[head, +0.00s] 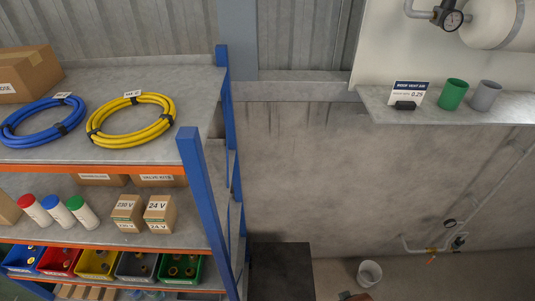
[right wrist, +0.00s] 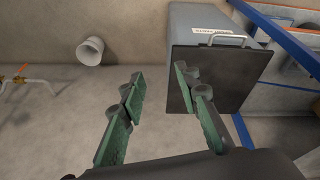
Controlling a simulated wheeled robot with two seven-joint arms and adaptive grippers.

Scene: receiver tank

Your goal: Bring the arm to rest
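My right gripper (right wrist: 158,78) shows in the right wrist view. Its two green-padded fingers are spread apart, with nothing between them but bare floor. It is not seen in the head view. A grey box-like unit with a dark flat front (right wrist: 222,75) lies behind the right finger in the picture; I cannot tell how far apart they are. My left gripper is in neither view.
A blue-post shelf (head: 207,200) with hoses, cartons and bins stands at left. A dark-topped unit (head: 280,270) is beside it. A white bucket (head: 370,272) stands near wall piping (head: 432,250). A wall ledge (head: 450,110) holds green and grey cups. Floor right of the bucket looks clear.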

